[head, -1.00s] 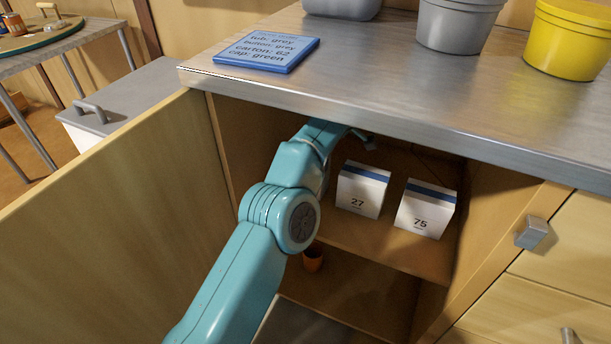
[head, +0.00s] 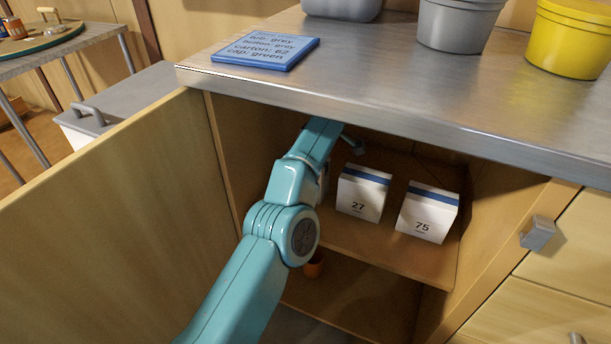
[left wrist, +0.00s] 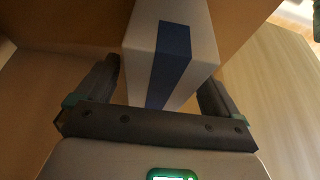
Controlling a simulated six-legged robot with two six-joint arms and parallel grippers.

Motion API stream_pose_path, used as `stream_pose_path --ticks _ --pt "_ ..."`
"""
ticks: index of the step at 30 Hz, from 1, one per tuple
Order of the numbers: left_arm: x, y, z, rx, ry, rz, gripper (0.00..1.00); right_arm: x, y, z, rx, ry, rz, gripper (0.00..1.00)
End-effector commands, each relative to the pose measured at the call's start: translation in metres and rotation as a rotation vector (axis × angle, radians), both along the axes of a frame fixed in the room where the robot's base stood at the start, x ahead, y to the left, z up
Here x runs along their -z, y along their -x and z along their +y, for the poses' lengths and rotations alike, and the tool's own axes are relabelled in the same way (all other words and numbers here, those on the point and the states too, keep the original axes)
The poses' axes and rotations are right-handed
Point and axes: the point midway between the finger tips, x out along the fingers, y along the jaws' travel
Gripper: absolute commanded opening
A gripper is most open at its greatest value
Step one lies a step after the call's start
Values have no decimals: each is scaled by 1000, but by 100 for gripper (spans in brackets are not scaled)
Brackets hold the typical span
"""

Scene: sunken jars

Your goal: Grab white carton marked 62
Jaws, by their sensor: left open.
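A white carton with a blue stripe (left wrist: 198,42) stands between the two fingers of my left gripper (left wrist: 160,76) in the left wrist view. The fingers are open, one on each side of it, and do not look closed on it. Its number does not show. In the head view my left arm reaches into the open cupboard and mostly hides this carton and the gripper. Two other white cartons stand to the right on the same shelf, marked 27 (head: 361,196) and 75 (head: 428,214). My right gripper is not in view.
The cupboard shelf (head: 390,248) lies under a metal counter (head: 400,95). The open door (head: 110,210) stands at left.

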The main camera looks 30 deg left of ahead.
Motion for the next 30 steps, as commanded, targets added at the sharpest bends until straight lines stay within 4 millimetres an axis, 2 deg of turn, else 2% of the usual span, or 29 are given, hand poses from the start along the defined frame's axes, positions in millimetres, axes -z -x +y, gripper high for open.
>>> stream_pose_path --ticks 7,8,13,14,30 --pt "0 0 0 -1 0 -1 96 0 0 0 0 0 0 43" --pt "0 0 0 -1 0 -1 89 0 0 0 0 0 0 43" --pt "0 0 0 -1 0 -1 34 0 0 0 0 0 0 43" --pt "0 0 0 -1 0 -1 30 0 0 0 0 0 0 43" --pt "-4 0 0 -1 -1 -3 30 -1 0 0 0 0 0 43"
